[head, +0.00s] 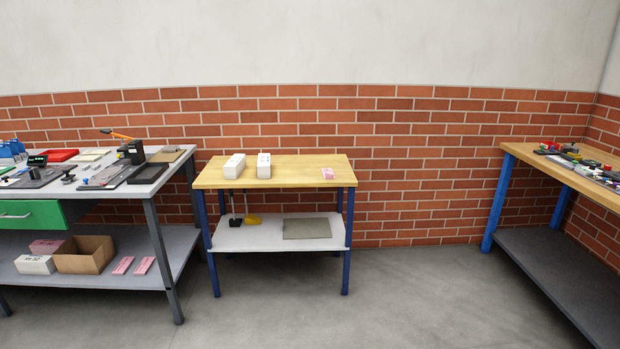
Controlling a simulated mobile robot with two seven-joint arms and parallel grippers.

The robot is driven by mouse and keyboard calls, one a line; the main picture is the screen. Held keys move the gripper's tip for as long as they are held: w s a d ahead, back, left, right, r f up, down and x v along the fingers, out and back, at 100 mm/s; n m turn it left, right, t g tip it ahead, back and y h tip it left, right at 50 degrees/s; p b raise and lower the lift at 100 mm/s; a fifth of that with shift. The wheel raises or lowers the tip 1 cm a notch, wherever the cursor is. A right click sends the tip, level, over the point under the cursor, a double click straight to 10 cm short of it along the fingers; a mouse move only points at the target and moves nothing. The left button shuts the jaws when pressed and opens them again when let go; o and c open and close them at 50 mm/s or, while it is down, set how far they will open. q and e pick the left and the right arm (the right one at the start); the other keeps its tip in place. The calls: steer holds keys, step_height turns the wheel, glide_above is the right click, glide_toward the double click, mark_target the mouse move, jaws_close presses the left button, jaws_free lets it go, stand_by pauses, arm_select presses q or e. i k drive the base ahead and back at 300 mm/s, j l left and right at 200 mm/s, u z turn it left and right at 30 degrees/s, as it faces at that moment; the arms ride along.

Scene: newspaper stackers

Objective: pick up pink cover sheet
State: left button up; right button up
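A small pink sheet (328,173) lies flat near the right end of the wooden top of the small middle table (300,172). Pink packs (123,265) also lie on the lower shelf of the left workbench, along with a pink-topped stack (46,246). I cannot tell from the picture which pink item is the cover sheet. Neither of my grippers shows in the head view.
Two white blocks (234,165) (264,165) stand on the middle table's left half. A grey mat (307,228) lies on its lower shelf. A cluttered workbench (160,178) stands left, another wooden bench (520,152) right. The floor (420,290) between is clear.

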mark_target(328, 171)
steer(key=i+j, duration=0.1)
steer(key=i, duration=3.9)
steer(key=l+z, duration=0.05)
steer(key=l, duration=0.05)
